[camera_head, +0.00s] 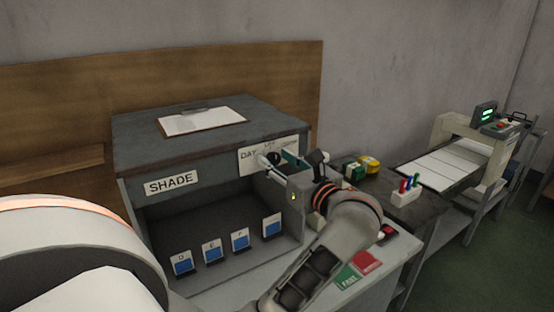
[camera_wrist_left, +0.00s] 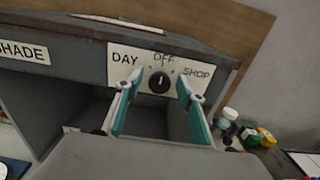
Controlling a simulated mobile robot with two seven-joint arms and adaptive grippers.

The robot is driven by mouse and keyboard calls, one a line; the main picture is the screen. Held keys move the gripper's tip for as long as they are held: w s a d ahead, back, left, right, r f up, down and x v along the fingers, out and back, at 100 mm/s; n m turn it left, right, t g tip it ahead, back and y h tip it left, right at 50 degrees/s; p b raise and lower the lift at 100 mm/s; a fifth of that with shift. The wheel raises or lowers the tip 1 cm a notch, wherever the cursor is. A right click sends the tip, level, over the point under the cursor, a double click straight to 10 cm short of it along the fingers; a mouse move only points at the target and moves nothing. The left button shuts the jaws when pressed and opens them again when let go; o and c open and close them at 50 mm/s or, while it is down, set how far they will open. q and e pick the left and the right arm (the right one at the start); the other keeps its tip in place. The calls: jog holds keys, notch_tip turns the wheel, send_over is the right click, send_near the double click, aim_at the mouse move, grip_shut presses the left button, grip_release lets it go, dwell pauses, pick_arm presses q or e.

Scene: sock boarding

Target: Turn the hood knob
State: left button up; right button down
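The hood knob (camera_wrist_left: 159,82) is a round black dial with a pale mark pointing up toward OFF. It sits on a white label plate (camera_wrist_left: 120,72) marked DAY, OFF and SHOP, on the front of the grey SHADE hood (camera_head: 130,155). My left gripper (camera_wrist_left: 159,90) is open in front of the plate. Its two teal-padded fingers stand either side of the knob in the left wrist view, with clear space between them and the knob. In the head view the gripper (camera_head: 278,163) partly covers the plate. My right gripper is not in view.
A clipboard (camera_head: 201,121) lies on the hood. Several blue-and-white cards (camera_head: 240,239) stand inside it. To the right are yellow and green spools (camera_head: 368,165), a holder with coloured pens (camera_head: 406,194), and red and green pads (camera_head: 348,277) on the bench.

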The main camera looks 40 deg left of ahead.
pick_arm(q)
jog(key=c, duration=0.9)
jog(key=shift+c, duration=0.8)
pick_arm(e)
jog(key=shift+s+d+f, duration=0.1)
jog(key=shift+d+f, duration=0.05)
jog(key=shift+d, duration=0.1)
